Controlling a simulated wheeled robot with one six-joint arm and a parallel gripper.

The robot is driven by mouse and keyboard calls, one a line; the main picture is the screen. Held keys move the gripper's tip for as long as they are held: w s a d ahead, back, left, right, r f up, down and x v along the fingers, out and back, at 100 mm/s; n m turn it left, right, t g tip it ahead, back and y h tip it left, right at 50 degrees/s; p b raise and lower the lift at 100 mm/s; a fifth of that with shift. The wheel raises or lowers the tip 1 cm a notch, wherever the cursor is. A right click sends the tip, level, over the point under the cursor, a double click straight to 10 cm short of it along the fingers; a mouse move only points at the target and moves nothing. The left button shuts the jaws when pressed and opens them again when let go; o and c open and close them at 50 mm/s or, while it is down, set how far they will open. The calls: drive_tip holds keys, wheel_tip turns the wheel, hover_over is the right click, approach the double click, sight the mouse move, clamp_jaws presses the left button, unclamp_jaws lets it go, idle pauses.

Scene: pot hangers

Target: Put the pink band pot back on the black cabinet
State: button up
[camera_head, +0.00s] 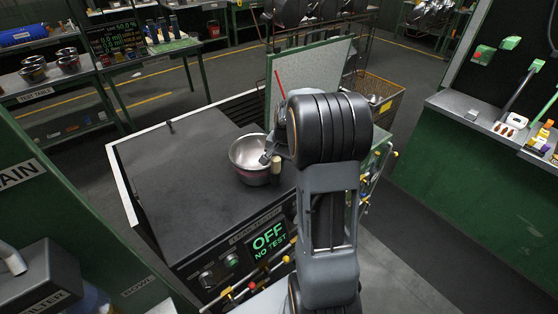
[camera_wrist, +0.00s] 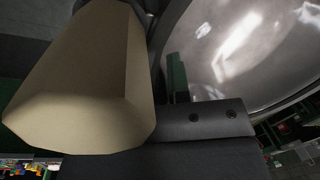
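The steel pot (camera_head: 248,152) is at the right part of the black cabinet's dark top (camera_head: 185,165) in the head view. A dull pinkish band (camera_head: 254,179) shows low on its side. I cannot tell whether it rests on the top or hangs just above it. Its pale handle (camera_head: 276,165) points toward the front right. My gripper (camera_head: 270,158) is at the handle, partly hidden by my wrist. In the wrist view the cream handle (camera_wrist: 80,80) fills the left, and the shiny pot wall (camera_wrist: 250,50) fills the upper right. Whether the fingers close on the handle is unclear.
The cabinet's front has a lit "OFF NO TEST" display (camera_head: 268,241) and several coloured knobs. A raised pale panel (camera_head: 310,75) and a wire basket (camera_head: 378,95) stand behind. A test table (camera_head: 45,85) with pots is at upper left. The cabinet top's left is clear.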

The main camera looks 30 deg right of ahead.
drive_tip(key=o, duration=0.4)
wheel_tip(320, 180, up, 12)
drive_tip(key=s+b, duration=0.1)
drive_tip(key=s+a+n, duration=0.1)
drive_tip(key=s+a+r, duration=0.1)
drive_tip(key=a, duration=0.1)
drive_tip(key=s+a+n, duration=0.1)
drive_tip(key=a, duration=0.1)
drive_tip(key=shift+s+r+n+t+h, duration=0.1)
drive_tip(key=shift+r+n+t+h, duration=0.2)
drive_tip(key=shift+t, duration=0.1)
drive_tip(key=s+a+f+n+t, duration=0.1)
drive_tip(key=s+a+n, duration=0.1)
drive_tip(key=s+a, duration=0.1)
drive_tip(key=s+a+f+n, duration=0.1)
drive_tip(key=s+a+n, duration=0.2)
drive_tip(key=s+a, duration=0.1)
drive_tip(key=s+a+f+n+t, duration=0.1)
drive_tip(key=s+a+n, duration=0.2)
drive_tip(key=s+a, duration=0.1)
drive_tip(key=shift+s+f+t+h, duration=0.3)
drive_tip(key=shift+s, duration=0.3)
